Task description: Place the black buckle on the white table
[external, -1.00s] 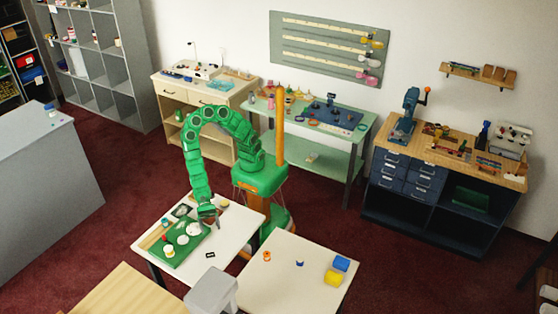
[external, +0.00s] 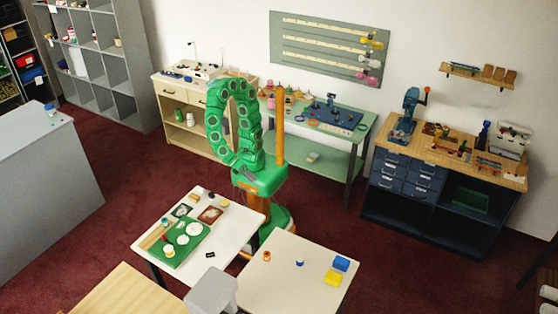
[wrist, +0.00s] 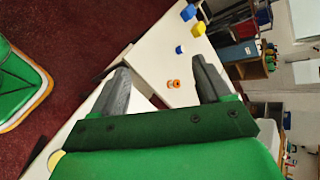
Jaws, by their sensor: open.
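The black buckle (external: 210,254) looks like a small dark rectangle with a pale middle. It lies on the left white table (external: 225,240), right of a green board, in the external view. I cannot make it out in the wrist view. A second white table (external: 290,285) stands to the right, and it also shows in the wrist view (wrist: 165,50). My gripper (external: 250,174) is drawn up close to my column, above and behind the left table, well apart from the buckle. Its fingers (wrist: 160,68) are spread, with nothing between them.
The green board (external: 190,254) carries white round pieces. A brown-red square (external: 210,214) and a dark square (external: 182,210) lie behind it. The right table holds an orange ring-like piece (external: 267,256), a small blue piece (external: 299,262), a blue block (external: 341,263) and a yellow block (external: 333,278).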

